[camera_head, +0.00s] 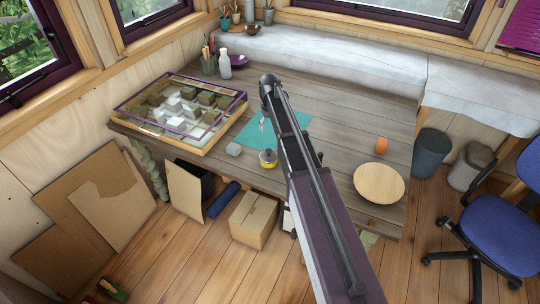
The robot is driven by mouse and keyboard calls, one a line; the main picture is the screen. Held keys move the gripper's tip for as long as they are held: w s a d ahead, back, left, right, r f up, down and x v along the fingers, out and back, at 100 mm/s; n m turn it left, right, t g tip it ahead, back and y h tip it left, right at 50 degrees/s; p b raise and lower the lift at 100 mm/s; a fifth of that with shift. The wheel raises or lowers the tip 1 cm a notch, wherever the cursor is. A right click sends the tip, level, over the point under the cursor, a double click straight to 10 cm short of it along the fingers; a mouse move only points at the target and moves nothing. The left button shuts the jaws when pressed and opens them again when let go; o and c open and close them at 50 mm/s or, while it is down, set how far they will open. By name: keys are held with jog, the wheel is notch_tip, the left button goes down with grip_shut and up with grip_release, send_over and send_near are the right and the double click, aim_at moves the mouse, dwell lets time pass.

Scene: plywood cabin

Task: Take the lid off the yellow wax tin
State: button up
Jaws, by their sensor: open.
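My arm crosses the view and hides part of the table right of the tin.
A grey block (234,149) lies left of the tin. The teal mat (291,124) lies behind it. A framed tray of blocks (146,131) fills the table's left side. A round wooden board (379,184) and an orange cup (381,146) are at right.

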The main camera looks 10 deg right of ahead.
jog(key=shift+f+b, duration=0.9)
jog(key=shift+f, duration=0.05)
jog(key=b, duration=0.7)
send_over(269, 150)
notch_tip(269, 150, down, 7)
jog(key=shift+s+a+r, duration=0.1)
jog(key=shift+r, duration=0.05)
jog(key=shift+f+b, duration=2.5)
jog(key=shift+f, duration=0.1)
jog(key=c, duration=1)
